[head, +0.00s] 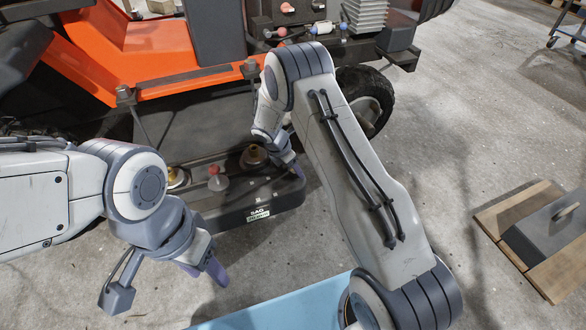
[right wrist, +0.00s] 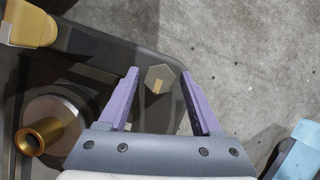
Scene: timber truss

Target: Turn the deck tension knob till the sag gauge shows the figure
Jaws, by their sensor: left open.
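The dark deck panel (head: 285,203) lies low beside the orange vehicle. Its front edge carries a label reading SAG (head: 258,213) with a small gauge display below it, too small to read. In the right wrist view a grey hexagonal knob (right wrist: 160,80) with a tan mark shows between the spread purple fingers of my right gripper (right wrist: 159,71). I cannot tell whether the fingers are around it or above it; they do not visibly touch it. In the head view my right arm hides that knob. My left gripper (head: 205,274) is open and empty, in front of the panel.
A grey block on boards (head: 550,228) lies at right. Concrete floor between is clear.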

